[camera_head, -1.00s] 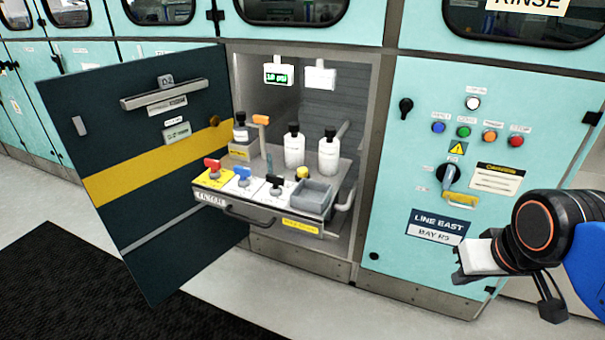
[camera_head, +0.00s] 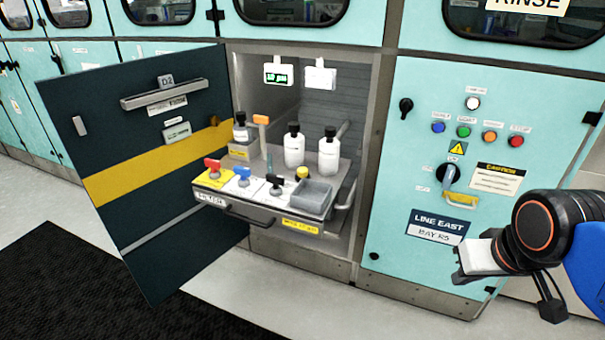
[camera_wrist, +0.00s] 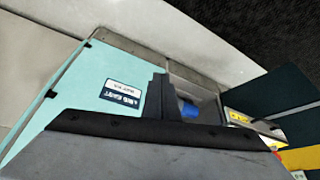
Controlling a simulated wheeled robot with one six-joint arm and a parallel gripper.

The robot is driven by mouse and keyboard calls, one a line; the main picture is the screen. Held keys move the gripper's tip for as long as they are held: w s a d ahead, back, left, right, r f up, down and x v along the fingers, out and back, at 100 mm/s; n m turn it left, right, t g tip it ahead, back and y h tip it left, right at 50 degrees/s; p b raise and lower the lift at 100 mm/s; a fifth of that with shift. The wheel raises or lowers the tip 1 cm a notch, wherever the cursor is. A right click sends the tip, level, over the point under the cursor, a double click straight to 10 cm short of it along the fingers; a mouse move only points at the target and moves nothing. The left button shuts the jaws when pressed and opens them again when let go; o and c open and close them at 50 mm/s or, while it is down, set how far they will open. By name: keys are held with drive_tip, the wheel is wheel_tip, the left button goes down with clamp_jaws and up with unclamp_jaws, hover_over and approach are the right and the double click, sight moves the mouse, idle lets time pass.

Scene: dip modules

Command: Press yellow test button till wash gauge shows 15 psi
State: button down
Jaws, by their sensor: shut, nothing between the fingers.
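A round yellow button (camera_head: 302,173) sits on the pulled-out drawer tray (camera_head: 262,222), behind the grey bin. A small gauge with a green lit display (camera_head: 278,77) hangs inside the open bay. Its small digits look like 10 psi, though they are blurred. My gripper (camera_head: 459,266) is at the right, in front of the teal panel, well apart from the button. It is shut and empty. In the wrist view my gripper (camera_wrist: 158,92) shows dark against the panel and drawer. The button cannot be made out there.
Red, blue and black valve handles (camera_head: 242,176) line the drawer front, with white bottles (camera_head: 294,148) behind. The open dark door (camera_head: 150,235) stands left. Panel buttons and a rotary switch (camera_head: 449,176) are on the right.

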drive_tip(key=w+a+r+n+h, duration=0.1)
drive_tip(key=w+r, duration=0.2)
drive_tip(key=w, duration=0.3)
drive_tip(key=w+a+r+n, duration=0.1)
drive_tip(key=w+a+r, duration=0.15)
drive_tip(key=w, duration=0.45)
wheel_tip(320, 180, up, 6)
drive_tip(key=f+n+t, duration=0.1)
drive_tip(key=n+t, duration=0.3)
drive_tip(key=n, duration=0.1)
hover_over(302, 172)
drive_tip(key=shift+w+a+r, duration=0.1)
drive_tip(key=shift+r, duration=0.15)
drive_tip(key=shift+f, duration=0.1)
drive_tip(key=shift+f, duration=4.3)
drive_tip(key=shift+f, duration=0.2)
